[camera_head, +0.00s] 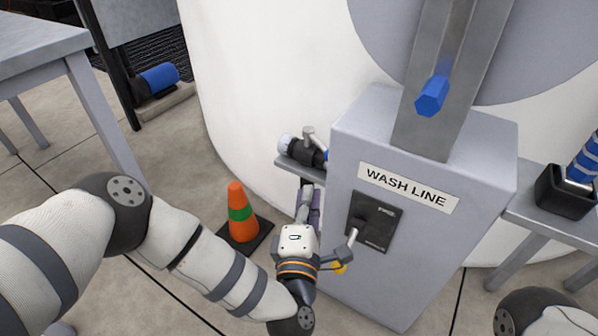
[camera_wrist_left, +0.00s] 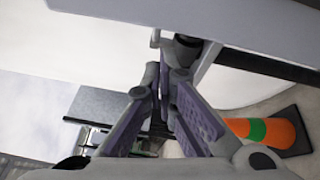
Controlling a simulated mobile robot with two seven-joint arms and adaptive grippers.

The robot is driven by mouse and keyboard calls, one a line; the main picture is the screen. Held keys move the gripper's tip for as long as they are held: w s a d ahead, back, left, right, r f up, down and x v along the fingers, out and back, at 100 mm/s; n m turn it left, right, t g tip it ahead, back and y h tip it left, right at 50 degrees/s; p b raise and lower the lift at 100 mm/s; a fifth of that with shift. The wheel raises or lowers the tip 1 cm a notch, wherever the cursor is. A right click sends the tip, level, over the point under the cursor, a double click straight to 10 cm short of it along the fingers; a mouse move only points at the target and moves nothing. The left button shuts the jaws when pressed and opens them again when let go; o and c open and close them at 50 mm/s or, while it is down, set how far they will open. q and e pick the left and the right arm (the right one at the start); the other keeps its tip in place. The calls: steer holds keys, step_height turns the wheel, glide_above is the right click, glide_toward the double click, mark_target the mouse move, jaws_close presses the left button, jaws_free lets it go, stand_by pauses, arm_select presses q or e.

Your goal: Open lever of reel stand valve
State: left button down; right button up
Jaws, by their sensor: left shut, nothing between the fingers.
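A grey cabinet (camera_head: 428,240) labelled WASH LINE stands right of centre. On its left side is a small valve with a black body (camera_head: 303,153), a pale end and a grey lever (camera_head: 308,136) on top. A black panel (camera_head: 374,222) with a grey handle is on the cabinet's front. My left gripper (camera_head: 308,190) is just below the valve, beside the cabinet, fingers pointing up in the picture. In the left wrist view its purple-padded fingers (camera_wrist_left: 165,88) meet at the tips, with nothing held. Grey and dark parts show just beyond the tips; contact is unclear. My right gripper is out of view.
An orange cone (camera_head: 237,212) with a green band stands on the floor left of my left gripper. A large white tank (camera_head: 265,65) is behind. A grey table (camera_head: 45,50) is at upper left, a bench (camera_head: 545,218) at right. A blue-ended bar (camera_head: 432,97) rises above the cabinet.

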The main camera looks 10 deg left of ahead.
arm_select(q)
steer(key=s+a+r+m+g+h+p, duration=0.1)
steer(key=a+r+m+g+h+p, duration=0.1)
steer(key=a+r+m+p, duration=0.3)
steer(key=b, duration=0.4)
glide_toward(315, 139)
steer(key=w+a, duration=0.2)
steer(key=a, duration=0.1)
steer(key=w+d, duration=0.1)
steer(key=w+d+b, duration=0.1)
steer(key=d, duration=0.1)
steer(key=shift+w+d+f+b, duration=0.2)
steer(key=shift+b, duration=0.1)
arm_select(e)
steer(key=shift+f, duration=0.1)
arm_select(q)
steer(key=shift+w+d, duration=0.25)
steer(key=shift+d, duration=0.85)
